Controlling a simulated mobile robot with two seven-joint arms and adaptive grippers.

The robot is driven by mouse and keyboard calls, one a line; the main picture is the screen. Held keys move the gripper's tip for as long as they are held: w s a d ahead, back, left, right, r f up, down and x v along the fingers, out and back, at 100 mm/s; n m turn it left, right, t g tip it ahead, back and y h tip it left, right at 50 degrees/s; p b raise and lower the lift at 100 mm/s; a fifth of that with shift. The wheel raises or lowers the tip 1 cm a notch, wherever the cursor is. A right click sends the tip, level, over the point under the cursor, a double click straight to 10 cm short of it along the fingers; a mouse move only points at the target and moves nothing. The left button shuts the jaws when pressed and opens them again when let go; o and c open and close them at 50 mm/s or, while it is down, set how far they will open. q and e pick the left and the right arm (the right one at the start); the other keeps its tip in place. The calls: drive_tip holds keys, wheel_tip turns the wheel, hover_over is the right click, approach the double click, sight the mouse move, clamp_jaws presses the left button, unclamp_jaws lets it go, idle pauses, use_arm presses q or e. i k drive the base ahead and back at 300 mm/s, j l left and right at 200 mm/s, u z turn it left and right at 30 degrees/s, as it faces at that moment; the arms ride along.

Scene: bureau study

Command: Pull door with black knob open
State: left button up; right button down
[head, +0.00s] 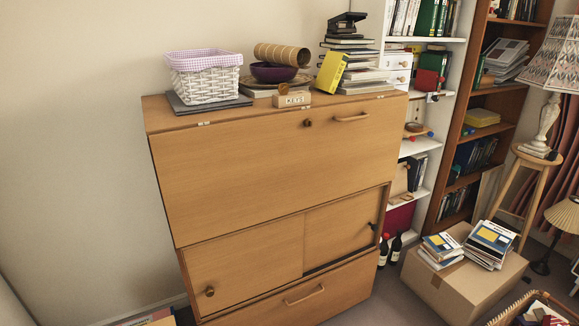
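A wooden bureau (265,160) stands against the wall. Its lower middle part has two doors side by side. The right door (338,232) carries a small black knob (371,226) near its right edge. This door looks set slightly back in the frame, with dark edges along its right side and bottom, and appears closed. The left door (245,262) has a brown round knob (210,291) near its left edge and also looks closed. Neither of my grippers is in view, and nothing touches the black knob.
Above the doors is a closed drop-front (270,155); below is a drawer (285,300). A white basket (205,80), a purple bowl (273,72) and books sit on top. Bottles (396,246) and a cardboard box (465,285) stand on the floor to the right.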

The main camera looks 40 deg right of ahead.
sight(333, 230)
drive_tip(key=z, duration=1.8)
drive_tip(key=i+l+z, duration=0.15)
drive_tip(key=i+l, duration=0.55)
drive_tip(key=i, duration=0.1)
